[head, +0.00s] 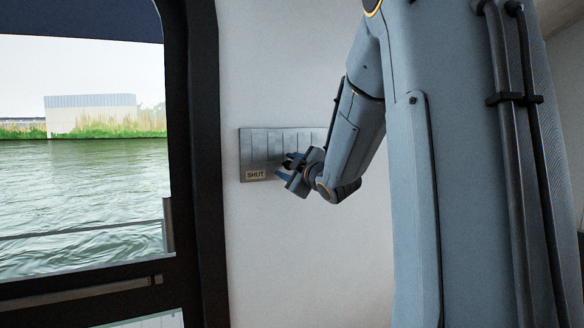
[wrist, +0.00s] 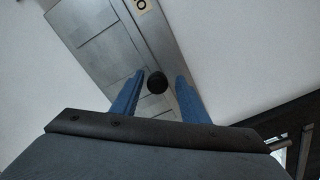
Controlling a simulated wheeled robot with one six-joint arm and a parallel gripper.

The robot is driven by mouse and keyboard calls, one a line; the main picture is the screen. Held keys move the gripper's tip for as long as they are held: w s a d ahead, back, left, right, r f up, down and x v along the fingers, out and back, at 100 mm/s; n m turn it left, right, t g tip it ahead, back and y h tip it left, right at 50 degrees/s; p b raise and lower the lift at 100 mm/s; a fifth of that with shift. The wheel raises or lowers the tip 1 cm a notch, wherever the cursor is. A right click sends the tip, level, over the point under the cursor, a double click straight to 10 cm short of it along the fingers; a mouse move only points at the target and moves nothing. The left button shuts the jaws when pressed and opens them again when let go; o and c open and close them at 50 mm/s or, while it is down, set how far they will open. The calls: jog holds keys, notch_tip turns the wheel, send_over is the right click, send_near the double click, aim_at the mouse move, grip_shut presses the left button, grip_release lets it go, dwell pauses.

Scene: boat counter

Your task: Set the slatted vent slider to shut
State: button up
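The slatted vent (head: 262,146) is a grey metal panel with upright slats on the white wall. A "SHUT" label (head: 255,175) is at its lower left. My gripper (head: 284,168) is at the lower part of the vent, right of that label. In the wrist view, a round black knob (wrist: 157,83) sits on the vent's plain strip (wrist: 160,42), between the blue fingers of my gripper (wrist: 159,75). The fingers are open, with a gap on each side of the knob. Part of another label (wrist: 141,5) shows at the top edge. My gripper and forearm hide the vent's lower right in the head view.
A dark-framed opening (head: 205,150) with water beyond stands left of the vent. A dark rail (head: 90,298) crosses its lower part. The white wall (head: 300,260) below the vent is clear.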

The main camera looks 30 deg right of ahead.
jog(key=shift+d, duration=0.1)
jog(key=shift+s, duration=0.15)
jog(key=s+b, duration=0.2)
jog(key=s, duration=0.5)
jog(key=shift+s+a, duration=0.2)
jog(key=shift+s, duration=0.05)
jog(key=shift+f, duration=0.15)
